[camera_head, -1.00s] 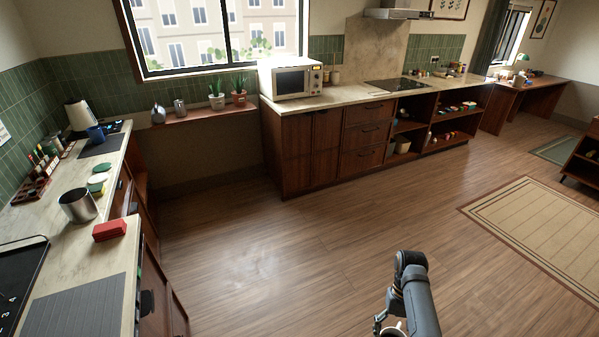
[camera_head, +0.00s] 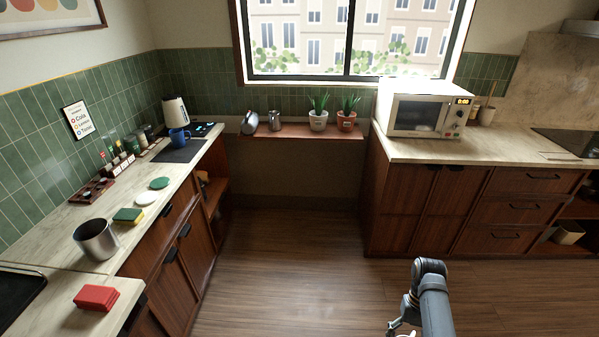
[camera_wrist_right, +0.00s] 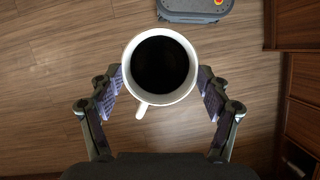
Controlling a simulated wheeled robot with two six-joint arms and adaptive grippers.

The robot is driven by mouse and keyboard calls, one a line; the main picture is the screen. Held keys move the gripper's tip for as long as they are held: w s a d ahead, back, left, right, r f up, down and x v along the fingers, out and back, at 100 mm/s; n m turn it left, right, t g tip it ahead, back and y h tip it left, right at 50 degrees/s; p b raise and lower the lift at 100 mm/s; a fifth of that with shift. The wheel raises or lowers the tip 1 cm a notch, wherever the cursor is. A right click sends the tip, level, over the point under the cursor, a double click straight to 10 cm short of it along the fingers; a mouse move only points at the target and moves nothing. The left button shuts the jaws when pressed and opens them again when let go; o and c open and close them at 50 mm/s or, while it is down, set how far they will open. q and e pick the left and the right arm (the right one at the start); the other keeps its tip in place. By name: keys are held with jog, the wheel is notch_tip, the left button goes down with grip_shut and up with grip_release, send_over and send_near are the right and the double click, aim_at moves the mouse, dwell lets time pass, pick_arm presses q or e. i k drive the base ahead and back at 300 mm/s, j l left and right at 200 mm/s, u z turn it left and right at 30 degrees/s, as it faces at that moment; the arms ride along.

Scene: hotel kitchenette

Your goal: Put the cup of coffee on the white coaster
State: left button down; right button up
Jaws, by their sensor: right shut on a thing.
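My right gripper (camera_wrist_right: 161,90) is shut on a white cup of dark coffee (camera_wrist_right: 141,103), with a finger on each side of it. The cup is upright, its handle toward the gripper's palm, and held above the wooden floor. In the head view my right arm reaches in at the bottom, and only a bit of the white cup (camera_head: 404,333) shows at the lower edge. My left gripper is not in view.
The left counter (camera_head: 62,221) also holds a metal canister (camera_head: 96,240), a red block (camera_head: 96,297), a blue mug (camera_head: 179,138) on a dark mat and a condiment rack. A microwave (camera_head: 424,112) stands on the back counter. The floor between the counters is clear.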

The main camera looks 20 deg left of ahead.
aim_at(151, 196)
jog(key=i+j+u, duration=0.1)
jog(key=i, duration=1.65)
jog(key=u, duration=3.1)
